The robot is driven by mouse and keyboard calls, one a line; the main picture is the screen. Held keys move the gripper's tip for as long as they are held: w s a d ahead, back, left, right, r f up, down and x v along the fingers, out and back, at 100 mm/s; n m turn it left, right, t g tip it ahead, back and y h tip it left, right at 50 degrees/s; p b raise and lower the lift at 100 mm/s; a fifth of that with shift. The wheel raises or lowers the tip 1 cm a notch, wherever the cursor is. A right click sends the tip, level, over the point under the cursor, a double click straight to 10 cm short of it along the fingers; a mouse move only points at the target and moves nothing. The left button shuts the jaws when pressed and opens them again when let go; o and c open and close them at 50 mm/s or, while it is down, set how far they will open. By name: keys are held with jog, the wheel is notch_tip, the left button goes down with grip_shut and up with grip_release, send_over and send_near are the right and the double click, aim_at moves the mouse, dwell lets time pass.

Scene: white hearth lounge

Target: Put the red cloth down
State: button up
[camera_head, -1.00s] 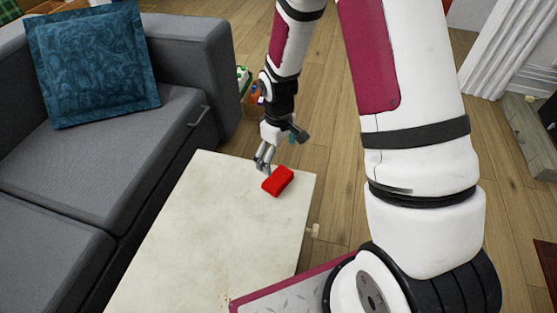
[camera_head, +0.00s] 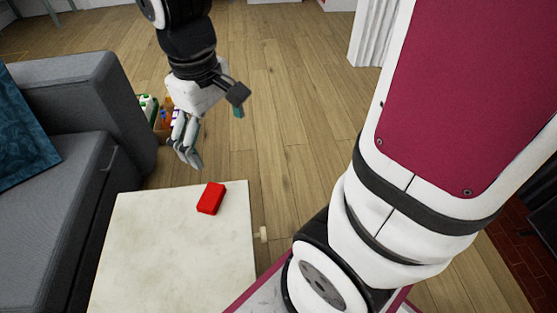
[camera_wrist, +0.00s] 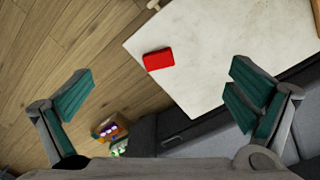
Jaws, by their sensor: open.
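The red cloth (camera_head: 211,198) is a small, folded, block-like piece lying on the pale table (camera_head: 160,250), close to its far edge. It also shows in the wrist view (camera_wrist: 158,59), resting on the table top near its edge. My gripper (camera_head: 188,158) is up and beyond the cloth in the head view, apart from it and from the table. In the wrist view my gripper's teal-padded fingers (camera_wrist: 158,97) are spread wide with nothing between them.
A grey sofa (camera_head: 75,110) with a blue cushion (camera_head: 22,135) stands left of the table. A box of colourful things (camera_wrist: 110,130) is on the floor by the sofa's end. A small knob (camera_head: 262,234) sticks out from the table's right side. The wooden floor (camera_head: 280,120) beyond is clear.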

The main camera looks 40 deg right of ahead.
jog(key=s+r+m, duration=0.1)
jog(key=s+r, duration=0.2)
jog(key=s, duration=0.6)
jog(key=s+a+r+m, duration=0.1)
jog(key=s+r, duration=0.2)
jog(key=s, duration=0.7)
jog(key=shift+s+r+m+y, duration=0.15)
jog(key=shift+r+m+y, duration=0.15)
jog(key=shift+r+m, duration=0.1)
jog(key=shift+a, duration=0.1)
notch_tip(320, 180, up, 28)
jog(key=t+p, duration=0.4)
jog(key=p, duration=2.2)
jog(key=shift+d, duration=0.3)
